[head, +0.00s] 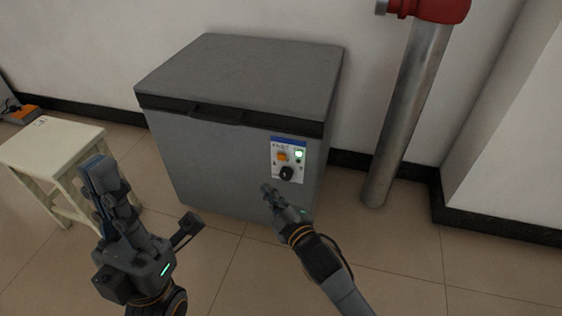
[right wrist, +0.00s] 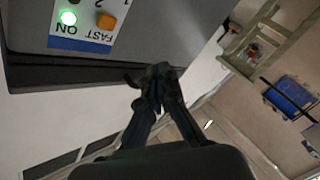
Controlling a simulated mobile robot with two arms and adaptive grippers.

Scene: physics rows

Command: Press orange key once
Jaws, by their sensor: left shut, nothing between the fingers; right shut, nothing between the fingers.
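The orange key (head: 282,156) is a small square on a white and blue control panel (head: 301,170) on the front of a grey chest freezer (head: 220,160). It also shows in the right wrist view (right wrist: 106,21), beside a lit green light (right wrist: 68,18). My right gripper (head: 267,190) is shut and empty, just below and left of the panel and apart from the key. Its fingertips (right wrist: 157,72) show together in the right wrist view. My left gripper (head: 97,165) is shut and empty, left of the freezer's front and near the stool.
A black knob (head: 287,174) sits below the key, and the green light (head: 299,154) is to its right. A cream stool (head: 50,145) stands at the left. A metal pipe (head: 402,120) with a red top stands right of the freezer. Tiled floor is clear at the lower right.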

